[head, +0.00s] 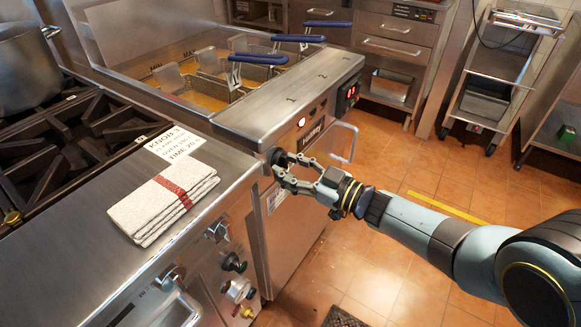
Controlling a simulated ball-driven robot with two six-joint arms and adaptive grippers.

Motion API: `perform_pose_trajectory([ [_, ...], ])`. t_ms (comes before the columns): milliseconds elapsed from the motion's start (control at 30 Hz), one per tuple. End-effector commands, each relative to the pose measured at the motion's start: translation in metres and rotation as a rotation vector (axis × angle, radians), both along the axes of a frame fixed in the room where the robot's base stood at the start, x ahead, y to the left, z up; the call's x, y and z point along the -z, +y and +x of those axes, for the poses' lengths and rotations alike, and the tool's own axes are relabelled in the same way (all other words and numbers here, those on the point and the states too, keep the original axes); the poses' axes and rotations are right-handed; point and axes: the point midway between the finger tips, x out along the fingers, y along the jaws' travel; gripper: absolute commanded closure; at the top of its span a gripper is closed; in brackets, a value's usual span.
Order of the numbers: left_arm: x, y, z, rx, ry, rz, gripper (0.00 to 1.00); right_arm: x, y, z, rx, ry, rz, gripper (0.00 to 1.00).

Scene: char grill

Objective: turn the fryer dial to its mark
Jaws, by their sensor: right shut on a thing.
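The fryer (240,118) stands at the centre, with oil and several baskets in its vat. Its dial (278,157) is a dark knob low on the front panel, near the corner beside the stove. My right gripper (279,168) is shut on the dial, coming from the right with its fingers around it. The fingers cover part of the dial, so its pointer and mark cannot be made out. A red-lit display (350,92) shows on the fryer's front, farther right. My left gripper is not in view.
A folded white towel with a red stripe (165,203) lies on the steel counter (95,235), near a printed card (175,144). Stove knobs (234,262) stick out below. A handle (345,142) projects from the fryer front. Open tiled floor (390,265) lies right.

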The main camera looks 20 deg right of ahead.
Motion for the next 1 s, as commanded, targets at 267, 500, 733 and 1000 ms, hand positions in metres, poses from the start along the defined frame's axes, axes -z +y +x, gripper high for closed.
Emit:
perform_pose_trajectory([
  [267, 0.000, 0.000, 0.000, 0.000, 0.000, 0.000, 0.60, 0.000, -0.001, 0.001, 0.002, -0.001, -0.001, 0.40],
  [500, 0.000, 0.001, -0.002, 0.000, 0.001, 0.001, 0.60, 0.000, -0.001, -0.001, 0.001, 0.000, -0.001, 0.40],
  [733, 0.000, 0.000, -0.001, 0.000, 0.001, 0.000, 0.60, 0.001, -0.020, -0.026, 0.001, 0.000, -0.004, 0.40],
  [1000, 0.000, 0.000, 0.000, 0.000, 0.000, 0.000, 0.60, 0.001, -0.058, -0.073, 0.001, 0.000, -0.004, 0.40],
])
